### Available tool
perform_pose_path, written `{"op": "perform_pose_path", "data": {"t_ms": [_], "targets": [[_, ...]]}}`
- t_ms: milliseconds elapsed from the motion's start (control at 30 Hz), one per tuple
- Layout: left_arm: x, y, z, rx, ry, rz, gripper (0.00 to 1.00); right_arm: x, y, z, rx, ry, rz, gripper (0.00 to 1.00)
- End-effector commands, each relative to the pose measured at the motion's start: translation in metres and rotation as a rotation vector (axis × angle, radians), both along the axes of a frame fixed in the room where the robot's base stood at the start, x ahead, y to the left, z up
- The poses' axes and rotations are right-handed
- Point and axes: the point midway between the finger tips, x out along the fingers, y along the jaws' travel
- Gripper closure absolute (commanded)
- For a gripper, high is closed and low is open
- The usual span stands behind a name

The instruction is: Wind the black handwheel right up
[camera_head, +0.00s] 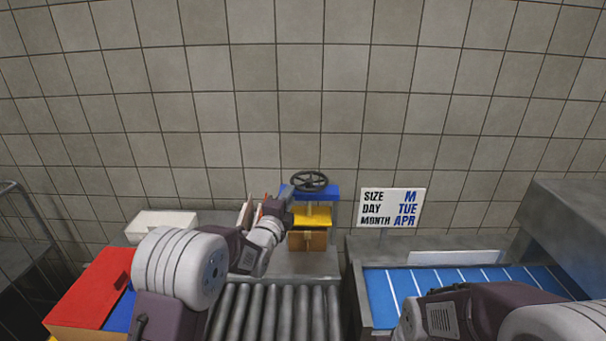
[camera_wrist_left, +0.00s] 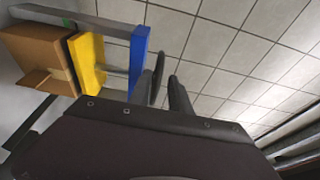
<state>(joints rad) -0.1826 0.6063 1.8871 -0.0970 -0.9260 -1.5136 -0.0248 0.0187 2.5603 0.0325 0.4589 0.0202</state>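The black handwheel (camera_head: 310,181) sits level on top of a press with a blue crossbeam (camera_head: 328,191), against the tiled wall. Below it are a yellow plate (camera_head: 318,216) and a brown block (camera_head: 316,241). In the left wrist view the blue beam (camera_wrist_left: 139,62), yellow plate (camera_wrist_left: 88,64) and brown block (camera_wrist_left: 38,58) appear sideways, and the wheel (camera_wrist_left: 159,74) shows nearly edge-on. My left gripper (camera_head: 287,195) is at the wheel's left side. Its fingers (camera_wrist_left: 164,92) are apart, with the rim seeming to lie between or just beyond them; contact cannot be told. My right gripper is out of view.
A roller conveyor (camera_head: 275,312) runs toward the press. A sign (camera_head: 391,207) reads SIZE M, DAY TUE, MONTH APR. A blue striped belt (camera_head: 390,290) lies to the right. A red box (camera_head: 92,287) and a white box (camera_head: 160,222) are to the left.

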Motion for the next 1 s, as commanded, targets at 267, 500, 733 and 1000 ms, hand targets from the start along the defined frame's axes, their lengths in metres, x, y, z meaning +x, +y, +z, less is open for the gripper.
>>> {"op": "perform_pose_path", "data": {"t_ms": [267,500,733,1000], "targets": [[0.044,-0.012,0.002,-0.001,0.0,-0.001,0.76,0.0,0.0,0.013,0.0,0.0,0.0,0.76],[0.089,-0.024,0.001,-0.002,0.001,0.0,0.76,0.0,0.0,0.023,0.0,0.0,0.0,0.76],[0.111,-0.03,0.0,-0.001,0.001,0.0,0.76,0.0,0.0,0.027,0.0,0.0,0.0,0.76],[0.115,-0.031,0.0,-0.001,0.001,0.0,0.76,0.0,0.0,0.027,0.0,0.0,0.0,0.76]]}}
